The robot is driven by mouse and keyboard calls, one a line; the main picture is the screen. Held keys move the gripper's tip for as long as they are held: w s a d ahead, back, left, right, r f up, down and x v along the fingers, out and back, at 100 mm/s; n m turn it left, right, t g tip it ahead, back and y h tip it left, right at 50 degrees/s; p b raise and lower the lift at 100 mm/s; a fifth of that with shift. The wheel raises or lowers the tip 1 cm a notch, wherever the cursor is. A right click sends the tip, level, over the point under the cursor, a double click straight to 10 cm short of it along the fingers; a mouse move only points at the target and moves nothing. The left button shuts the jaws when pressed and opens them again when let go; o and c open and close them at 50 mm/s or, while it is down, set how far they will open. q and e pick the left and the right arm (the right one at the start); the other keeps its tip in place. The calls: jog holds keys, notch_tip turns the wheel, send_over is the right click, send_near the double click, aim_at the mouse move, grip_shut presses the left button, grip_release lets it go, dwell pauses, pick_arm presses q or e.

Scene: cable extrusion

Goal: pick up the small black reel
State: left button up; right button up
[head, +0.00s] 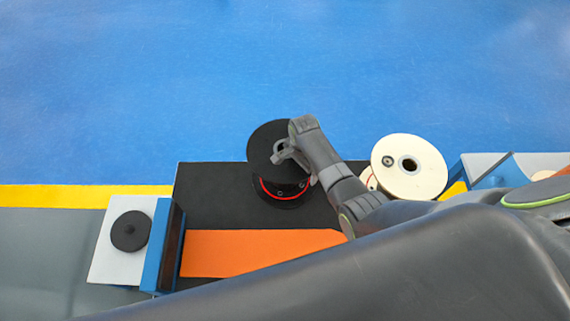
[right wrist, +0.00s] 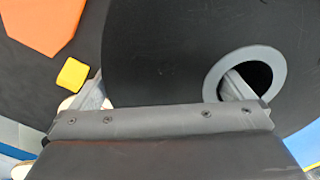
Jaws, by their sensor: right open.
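The black reel (head: 266,138), with red cable showing below its top flange, stands on a black mat (head: 210,205). My right gripper (head: 283,154) is over the reel at its hub hole. In the right wrist view the reel's flat black flange (right wrist: 170,50) fills much of the picture, with a grey ring around its hole. There my right gripper (right wrist: 163,88) is open; one finger is at the hole, the other beside the flange's outer edge. Whether the fingers touch the reel cannot be told. My left gripper is not in view.
A white reel (head: 427,160) stands to the right, close to my right forearm. An orange strip (head: 250,253) lies in front of the black reel. A blue and white block with a black knob (head: 130,231) is at the left. Blue floor beyond is clear.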

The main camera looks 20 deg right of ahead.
jog(key=shift+f, duration=0.6)
jog(key=shift+c, duration=0.3)
